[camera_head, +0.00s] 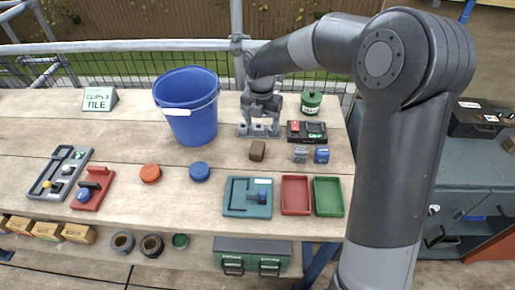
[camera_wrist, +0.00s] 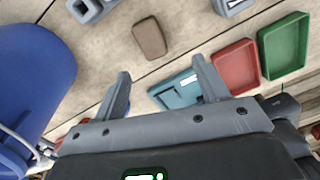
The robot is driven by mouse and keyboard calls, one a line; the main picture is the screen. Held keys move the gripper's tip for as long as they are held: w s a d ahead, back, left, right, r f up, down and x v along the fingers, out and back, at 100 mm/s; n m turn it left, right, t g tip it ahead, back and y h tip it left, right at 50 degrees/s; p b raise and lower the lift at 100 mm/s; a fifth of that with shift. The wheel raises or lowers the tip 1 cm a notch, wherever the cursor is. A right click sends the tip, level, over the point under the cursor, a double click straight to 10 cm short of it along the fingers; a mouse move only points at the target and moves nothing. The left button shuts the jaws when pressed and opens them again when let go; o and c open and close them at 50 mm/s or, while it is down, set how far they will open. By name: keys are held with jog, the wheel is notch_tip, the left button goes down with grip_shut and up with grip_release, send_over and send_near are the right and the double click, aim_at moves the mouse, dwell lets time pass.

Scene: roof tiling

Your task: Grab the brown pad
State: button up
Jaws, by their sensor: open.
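The brown pad (camera_head: 257,151) is a small, rounded block lying flat on the wooden table, in front of my gripper. In the wrist view the brown pad (camera_wrist: 150,38) lies beyond the fingertips, roughly in line with the gap between them. My gripper (camera_wrist: 160,66) is open with nothing between its two grey fingers. In the head view my gripper hangs over the table right of the blue bucket, apart from the pad. The fingertips are hard to tell from grey parts there.
The blue bucket (camera_head: 187,110) stands close on the left. A teal tray (camera_head: 247,198), a red tray (camera_head: 295,196) and a green tray (camera_head: 328,197) lie toward the front edge. Bare wood surrounds the pad.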

aim_at(257, 147)
jog(key=shift+n, duration=0.9)
jog(key=f, duration=0.4)
jog(key=a+f, duration=0.1)
jog(key=f, duration=0.3)
jog(key=w+f, duration=0.1)
jog(key=f, duration=0.3)
jog(key=shift+a+f, duration=0.2)
jog(key=shift+f, duration=0.05)
jog(key=c, duration=1)
jog(key=shift+r, duration=0.1)
jog(key=shift+c, duration=0.2)
